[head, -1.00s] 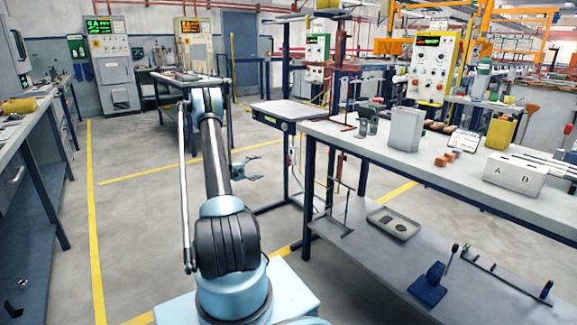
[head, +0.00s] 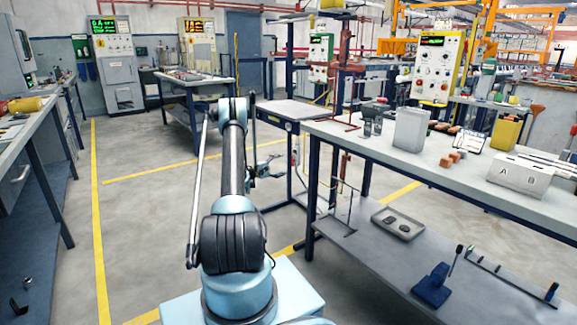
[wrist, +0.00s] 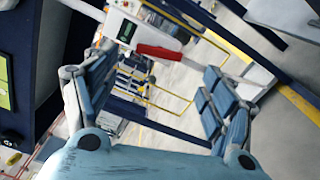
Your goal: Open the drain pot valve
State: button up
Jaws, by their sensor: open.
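My gripper (head: 268,168) is in the middle of the head view, low beside the blue-framed stand and to its left, partly behind my arm. In the wrist view its two blue padded fingers (wrist: 158,64) are spread wide, with nothing between them. Beyond the fingers, the wrist view shows a red bar (wrist: 160,52) by a pale panel (wrist: 128,22), apart from the fingertips. I cannot tell whether this bar belongs to the drain pot valve. I cannot pick out the valve for sure in either view.
The blue-framed stand (head: 290,111) is close to the right of my gripper. A long bench (head: 400,160) with a lower shelf (head: 400,262) fills the right side. Another bench (head: 45,130) lines the left. The floor (head: 150,225) between is clear.

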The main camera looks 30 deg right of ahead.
aim_at(294, 160)
jog(key=d, duration=0.6)
jog(key=shift+w, duration=0.25)
jog(key=shift+d, duration=0.1)
jog(key=shift+c, duration=0.6)
jog(key=c, duration=0.9)
